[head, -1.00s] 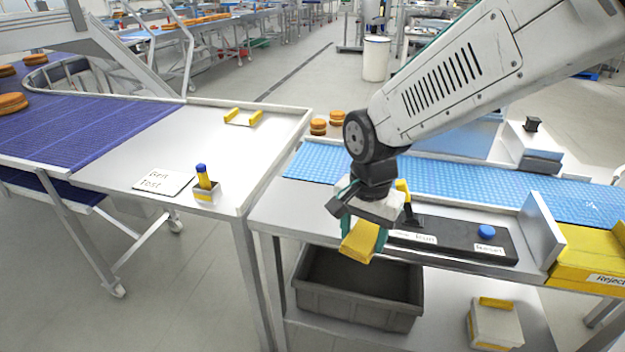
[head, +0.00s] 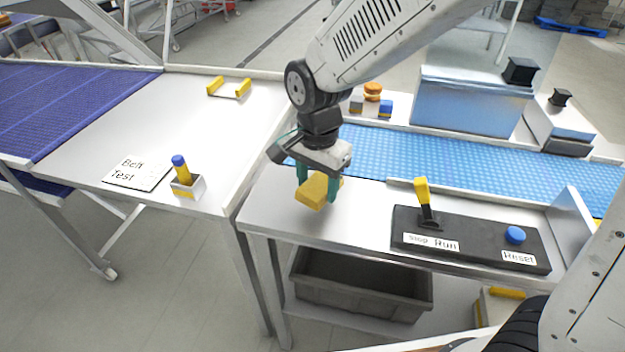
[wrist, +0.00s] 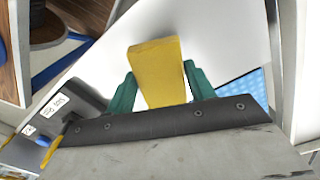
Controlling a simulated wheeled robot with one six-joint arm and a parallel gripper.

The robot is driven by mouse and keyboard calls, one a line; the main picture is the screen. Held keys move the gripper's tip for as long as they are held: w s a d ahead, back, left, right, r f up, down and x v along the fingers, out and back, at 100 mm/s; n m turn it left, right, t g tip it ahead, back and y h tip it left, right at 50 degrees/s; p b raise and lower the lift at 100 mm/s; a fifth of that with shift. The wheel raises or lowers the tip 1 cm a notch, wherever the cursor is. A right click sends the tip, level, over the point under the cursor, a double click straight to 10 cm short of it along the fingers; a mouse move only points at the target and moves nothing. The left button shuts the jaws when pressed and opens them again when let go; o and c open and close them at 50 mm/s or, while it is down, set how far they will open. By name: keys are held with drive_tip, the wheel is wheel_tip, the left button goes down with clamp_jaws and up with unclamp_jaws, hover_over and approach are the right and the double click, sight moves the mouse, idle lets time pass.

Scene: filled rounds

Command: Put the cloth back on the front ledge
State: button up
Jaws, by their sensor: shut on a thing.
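The cloth is a folded yellow block (head: 313,191), held between the green fingers of my gripper (head: 320,185). It also shows in the wrist view (wrist: 157,72), gripped between both green fingers. In the head view it is over the left part of the pale front ledge (head: 360,214), in front of the blue belt. I cannot tell whether its underside touches the ledge.
A black control panel (head: 470,243) with a yellow lever (head: 422,195) and blue button (head: 515,235) stands right on the ledge. A grey bin (head: 360,285) sits below. The left table (head: 215,130) carries a Belt Test card (head: 140,172) and a marker holder (head: 188,187). The ledge between is bare.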

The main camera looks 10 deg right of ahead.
sight(315, 182)
drive_tip(key=shift+w+a+f, duration=0.15)
drive_tip(key=shift+w+a, duration=0.1)
drive_tip(key=shift+w, duration=0.2)
drive_tip(key=shift+f, duration=1.65)
drive_tip(key=shift+f, duration=0.1)
drive_tip(key=o, duration=1)
drive_tip(key=shift+o, duration=0.2)
wheel_tip(315, 182, up, 12)
drive_tip(key=shift+f, duration=0.15)
drive_tip(key=shift+r, duration=0.3)
